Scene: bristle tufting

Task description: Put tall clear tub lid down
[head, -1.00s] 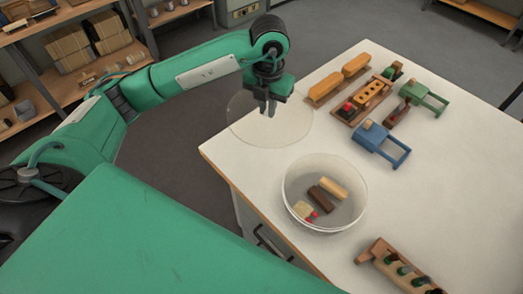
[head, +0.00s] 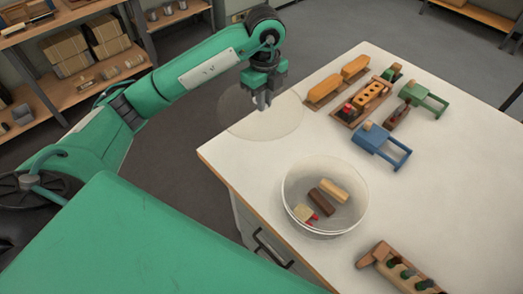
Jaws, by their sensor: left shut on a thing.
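The clear round lid (head: 285,120) is a thin see-through disc at the table's far left edge. My left gripper (head: 262,101) is shut on it near its middle from above. Part of the lid overlaps the table top and part overhangs the floor in the picture; its height above the table is hard to tell. The tall clear tub (head: 350,215) stands open on the table nearer to me. Inside it are a tan block, a dark brown block and a pale piece with red. My right gripper is not in view.
On the white table (head: 440,210), wooden brush blocks (head: 355,66), a holed wooden rack (head: 370,93), a blue clamp (head: 375,138) and a green clamp (head: 422,95) stand at the back. A rack with green pieces (head: 400,268) lies at the front. The table's right middle is clear.

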